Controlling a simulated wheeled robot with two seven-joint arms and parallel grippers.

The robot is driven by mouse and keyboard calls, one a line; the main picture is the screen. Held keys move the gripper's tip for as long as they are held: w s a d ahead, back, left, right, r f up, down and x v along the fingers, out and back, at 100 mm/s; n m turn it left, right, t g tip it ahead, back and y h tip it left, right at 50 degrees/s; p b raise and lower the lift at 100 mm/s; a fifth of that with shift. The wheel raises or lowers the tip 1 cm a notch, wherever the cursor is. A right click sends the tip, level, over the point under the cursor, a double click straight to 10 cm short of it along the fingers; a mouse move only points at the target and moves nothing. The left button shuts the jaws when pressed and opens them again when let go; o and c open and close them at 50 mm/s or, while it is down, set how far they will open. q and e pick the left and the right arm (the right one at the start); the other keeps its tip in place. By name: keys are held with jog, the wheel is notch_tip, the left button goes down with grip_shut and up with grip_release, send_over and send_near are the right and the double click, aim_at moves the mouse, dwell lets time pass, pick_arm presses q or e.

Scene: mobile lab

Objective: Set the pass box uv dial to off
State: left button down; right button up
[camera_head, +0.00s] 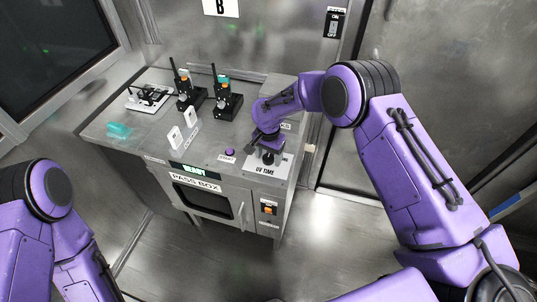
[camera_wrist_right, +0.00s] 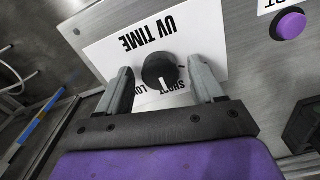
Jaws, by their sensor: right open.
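The pass box (camera_head: 197,181) is the steel cabinet with a small window and a lit green READY display. Its UV dial is a round black knob (camera_wrist_right: 160,70) with a white pointer mark, on a white plate labelled UV TIME (camera_wrist_right: 146,33). In the wrist view the words SHORT and LONG show in part beside the knob; other marks are hidden. My right gripper (camera_wrist_right: 160,82) is open, one finger on each side of the knob, with gaps visible. In the head view the right gripper (camera_head: 268,147) is over the plate and hides most of the knob. My left gripper is out of view.
A purple START button (camera_head: 230,153) sits left of the dial. An orange switch (camera_head: 268,209) is on the front panel. Black devices (camera_head: 228,100), white cards (camera_head: 175,137) and a teal item (camera_head: 119,130) stand on the top. Floor right of the box is clear.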

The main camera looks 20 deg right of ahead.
jog(key=c, duration=1.1)
jog(key=shift+o, duration=0.2)
jog(key=shift+n, duration=0.3)
jog(key=n, duration=0.5)
jog(key=shift+w, duration=0.1)
jog(key=n, duration=0.6)
jog(key=shift+a, duration=0.1)
jog(key=shift+n, duration=0.3)
jog(key=o, duration=1.1)
jog(key=shift+c, duration=0.2)
jog(key=shift+b, duration=0.3)
